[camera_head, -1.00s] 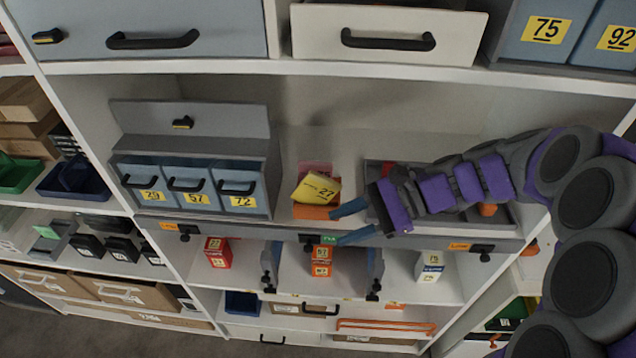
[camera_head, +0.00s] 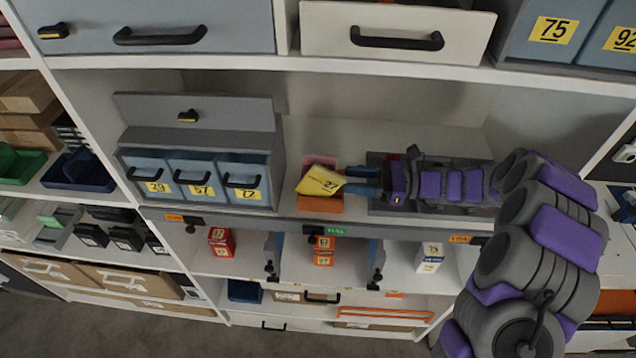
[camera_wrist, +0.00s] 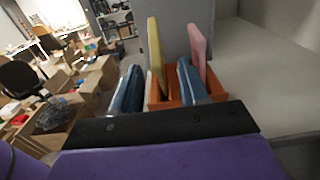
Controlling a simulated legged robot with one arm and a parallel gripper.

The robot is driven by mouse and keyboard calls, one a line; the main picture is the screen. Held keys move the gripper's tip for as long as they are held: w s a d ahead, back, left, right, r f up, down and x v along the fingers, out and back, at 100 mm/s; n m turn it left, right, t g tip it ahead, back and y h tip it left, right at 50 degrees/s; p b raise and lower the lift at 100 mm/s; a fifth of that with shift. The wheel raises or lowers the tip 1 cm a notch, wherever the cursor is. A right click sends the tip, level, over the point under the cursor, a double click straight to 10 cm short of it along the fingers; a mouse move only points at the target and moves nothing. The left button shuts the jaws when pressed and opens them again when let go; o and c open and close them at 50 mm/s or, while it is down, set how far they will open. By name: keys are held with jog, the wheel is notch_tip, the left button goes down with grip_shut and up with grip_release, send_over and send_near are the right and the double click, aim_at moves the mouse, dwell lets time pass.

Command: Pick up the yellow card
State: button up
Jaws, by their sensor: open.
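The yellow card (camera_head: 318,181), marked 27, stands tilted in a small orange holder (camera_head: 320,204) on the middle shelf. A pink card (camera_head: 312,162) stands behind it. My gripper (camera_head: 347,181) reaches in from the right, its blue fingertips at the card's right edge. In the wrist view, the yellow card (camera_wrist: 157,58) rises edge-on between the two open blue fingers (camera_wrist: 158,90), nearer the left one. The pink card (camera_wrist: 198,50) stands close to the right finger, above the orange holder (camera_wrist: 170,97). I cannot tell whether a finger touches either card.
A grey unit with blue drawers (camera_head: 195,181) stands left of the holder. The shelf's front edge (camera_head: 300,229) runs below, and a shelf with a white drawer (camera_head: 330,32) hangs above.

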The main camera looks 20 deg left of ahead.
aim_at(328, 181)
jog(key=shift+s+a+f, duration=0.1)
jog(key=shift+a+f, duration=0.15)
jog(key=shift+f, duration=0.4)
jog(key=shift+s+a+r, duration=0.25)
jog(key=shift+a, duration=0.15)
jog(key=x, duration=0.6)
jog(key=shift+w+f, duration=0.1)
jog(key=shift+w, duration=0.05)
jog(key=shift+d, duration=0.5)
jog(key=shift+c, duration=1.4)
grip_shut()
